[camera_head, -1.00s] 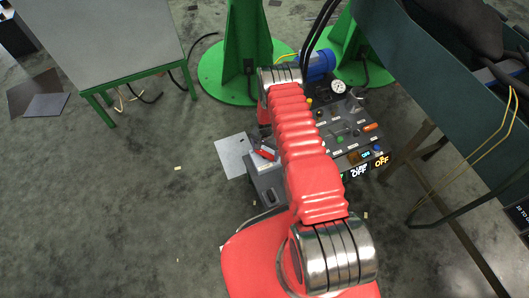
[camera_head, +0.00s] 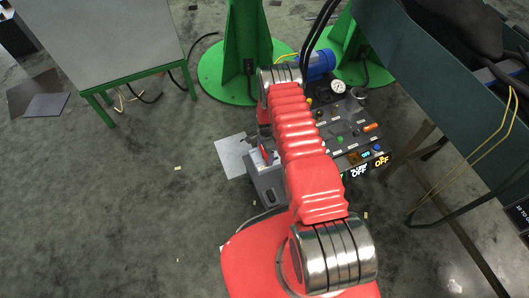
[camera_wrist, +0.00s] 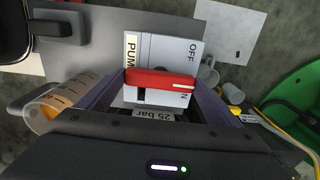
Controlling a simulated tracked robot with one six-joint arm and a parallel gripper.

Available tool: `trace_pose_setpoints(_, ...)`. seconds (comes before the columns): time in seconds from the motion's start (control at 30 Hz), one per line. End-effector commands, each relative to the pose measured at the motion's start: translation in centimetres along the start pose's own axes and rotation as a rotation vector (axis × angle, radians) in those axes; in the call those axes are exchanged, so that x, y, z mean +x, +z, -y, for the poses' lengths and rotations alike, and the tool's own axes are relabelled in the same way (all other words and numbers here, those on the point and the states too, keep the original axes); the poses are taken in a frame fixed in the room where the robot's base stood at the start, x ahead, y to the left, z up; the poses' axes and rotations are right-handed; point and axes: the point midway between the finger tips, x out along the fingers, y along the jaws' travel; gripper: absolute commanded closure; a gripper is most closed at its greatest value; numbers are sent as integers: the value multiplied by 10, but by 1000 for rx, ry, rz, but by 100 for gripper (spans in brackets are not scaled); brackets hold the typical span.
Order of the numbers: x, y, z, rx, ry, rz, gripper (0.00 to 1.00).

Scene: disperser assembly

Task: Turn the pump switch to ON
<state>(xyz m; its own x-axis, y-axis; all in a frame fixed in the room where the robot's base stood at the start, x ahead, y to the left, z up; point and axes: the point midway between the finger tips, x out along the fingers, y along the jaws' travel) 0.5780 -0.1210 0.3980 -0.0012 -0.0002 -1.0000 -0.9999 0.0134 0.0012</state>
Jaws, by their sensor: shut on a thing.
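The pump switch (camera_wrist: 160,80) is a red handle on a pale plate marked PUMP, with OFF at its upper right. A partly covered label ending in N is below the handle's right end. In the wrist view the handle lies crosswise, its white mark at the right end between the two labels, nearer the N. My gripper (camera_wrist: 161,84) is shut on the handle, one finger at each end. In the head view the red handle (camera_head: 264,156) shows on the grey box left of my arm; my gripper is hidden there.
The control panel (camera_head: 352,139) with a gauge, knobs and lit OFF displays lies right of my arm. A green-legged table (camera_head: 115,40) stands at left, green stands (camera_head: 243,55) behind, and a dark green bench (camera_head: 450,75) at right. Cups (camera_wrist: 208,74) show in the wrist view.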

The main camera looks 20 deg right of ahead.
Motion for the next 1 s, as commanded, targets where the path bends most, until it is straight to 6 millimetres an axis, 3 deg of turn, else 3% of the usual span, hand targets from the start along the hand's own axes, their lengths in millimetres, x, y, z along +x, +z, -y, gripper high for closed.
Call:
trace_pose_setpoints(0.33, 0, 2, 1, 7, -1, 1, 36)
trace_pose_setpoints(0.37, 0, 2, 1, 7, -1, 1, 13)
trace_pose_setpoints(0.53, 0, 1, 1, 6, -1, 1, 1)
trace_pose_setpoints(1.0, -10, 0, 1, 5, -2, 0, 0)
